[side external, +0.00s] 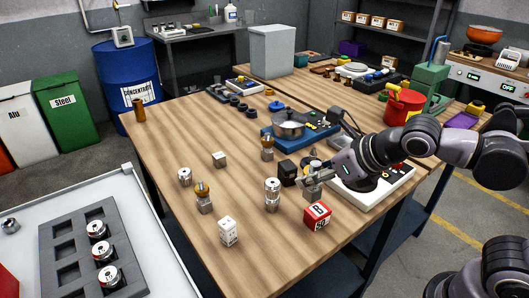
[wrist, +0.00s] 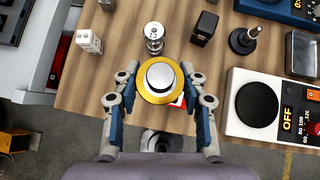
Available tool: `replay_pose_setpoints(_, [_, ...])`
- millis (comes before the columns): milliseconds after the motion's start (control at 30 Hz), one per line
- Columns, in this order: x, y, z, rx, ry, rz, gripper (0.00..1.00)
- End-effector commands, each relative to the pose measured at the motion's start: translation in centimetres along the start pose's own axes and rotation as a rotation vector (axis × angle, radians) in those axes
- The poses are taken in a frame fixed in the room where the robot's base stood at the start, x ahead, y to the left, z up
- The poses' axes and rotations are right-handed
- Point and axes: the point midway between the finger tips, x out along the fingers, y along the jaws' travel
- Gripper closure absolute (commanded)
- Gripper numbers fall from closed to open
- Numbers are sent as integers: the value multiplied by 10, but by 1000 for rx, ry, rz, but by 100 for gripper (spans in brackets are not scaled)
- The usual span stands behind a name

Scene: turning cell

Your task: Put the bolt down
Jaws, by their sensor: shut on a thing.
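My gripper (side external: 312,187) is over the front right part of the wooden table, beside the scale. In the wrist view my gripper (wrist: 160,84) has its two blue-padded fingers shut on a round piece with a gold rim and a silver domed top, which I take for the bolt (wrist: 159,76). It hides its own lower part, and I cannot tell how high it is above the table. A red box (side external: 317,215) is close below and in front of my gripper; in the wrist view it is mostly hidden behind the held piece.
A silver cylinder (side external: 272,193), a black block (side external: 287,172) and a white box (side external: 228,232) stand nearby. The white scale (wrist: 270,105) is right of the fingers. Bare wood (side external: 165,140) lies at the table's left.

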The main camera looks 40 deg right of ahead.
Motion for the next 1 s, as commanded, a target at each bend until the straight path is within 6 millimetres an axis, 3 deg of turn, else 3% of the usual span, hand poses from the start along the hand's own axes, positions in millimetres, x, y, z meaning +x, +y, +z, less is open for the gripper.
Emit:
replay_pose_setpoints(233, [-12, -24, 5, 30, -4, -30, 100])
replay_pose_setpoints(500, [-48, -89, 4, 157, -5, -158, 100])
replay_pose_setpoints(700, [-74, -121, -3, 231, -7, -232, 100])
replay_pose_setpoints(867, [-82, -130, -6, 254, -6, -256, 100])
replay_pose_setpoints(1000, [-76, -122, -6, 252, -4, -256, 100])
